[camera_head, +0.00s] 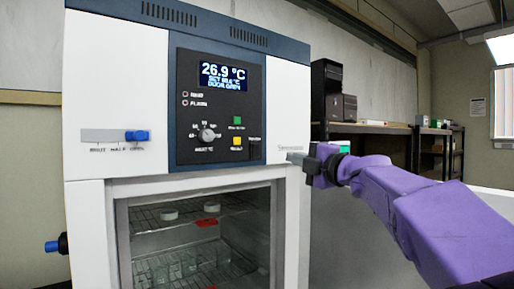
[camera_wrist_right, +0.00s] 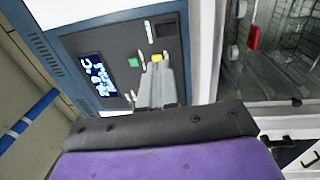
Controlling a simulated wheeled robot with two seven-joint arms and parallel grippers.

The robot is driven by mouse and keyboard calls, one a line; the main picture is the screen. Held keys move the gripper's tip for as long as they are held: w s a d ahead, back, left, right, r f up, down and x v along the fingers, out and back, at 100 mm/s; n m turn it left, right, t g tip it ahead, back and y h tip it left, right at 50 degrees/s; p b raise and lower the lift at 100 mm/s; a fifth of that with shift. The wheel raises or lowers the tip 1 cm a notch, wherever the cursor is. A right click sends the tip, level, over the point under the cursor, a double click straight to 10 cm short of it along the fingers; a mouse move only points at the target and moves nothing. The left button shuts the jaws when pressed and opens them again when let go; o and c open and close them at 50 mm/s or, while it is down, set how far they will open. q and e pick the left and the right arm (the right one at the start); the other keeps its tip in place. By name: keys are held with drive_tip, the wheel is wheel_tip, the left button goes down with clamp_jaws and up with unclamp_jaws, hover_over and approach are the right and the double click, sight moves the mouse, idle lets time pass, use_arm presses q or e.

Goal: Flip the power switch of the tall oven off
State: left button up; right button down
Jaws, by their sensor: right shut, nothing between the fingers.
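The tall oven (camera_head: 85,90) is a white cabinet with a dark control panel (camera_head: 190,60). Its lit display (camera_head: 223,75) reads 26.9 °C. A black switch (camera_head: 254,149) sits at the panel's lower right, beside a yellow button (camera_head: 237,141); its on or off position is too small to tell. My right gripper (camera_head: 294,157) is shut and empty, in front of the oven's right edge, right of the switch. In the right wrist view its closed fingers (camera_wrist_right: 156,83) point toward the panel and the yellow button (camera_wrist_right: 157,58). My left gripper is out of view.
A green button (camera_head: 237,120) and a round knob (camera_head: 207,134) are on the panel. A blue slider handle (camera_head: 137,135) is at the left. Below, a glass-fronted chamber (camera_head: 165,243) holds shelves. A shelf (camera_head: 375,129) with black boxes stands behind at right.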

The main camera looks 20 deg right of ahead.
sight(257, 147)
drive_tip(key=p+x, duration=0.8)
drive_tip(key=x, duration=0.5)
drive_tip(key=shift+w+r, duration=0.15)
drive_tip(key=shift+w+a, duration=0.15)
drive_tip(key=shift+w, duration=0.2)
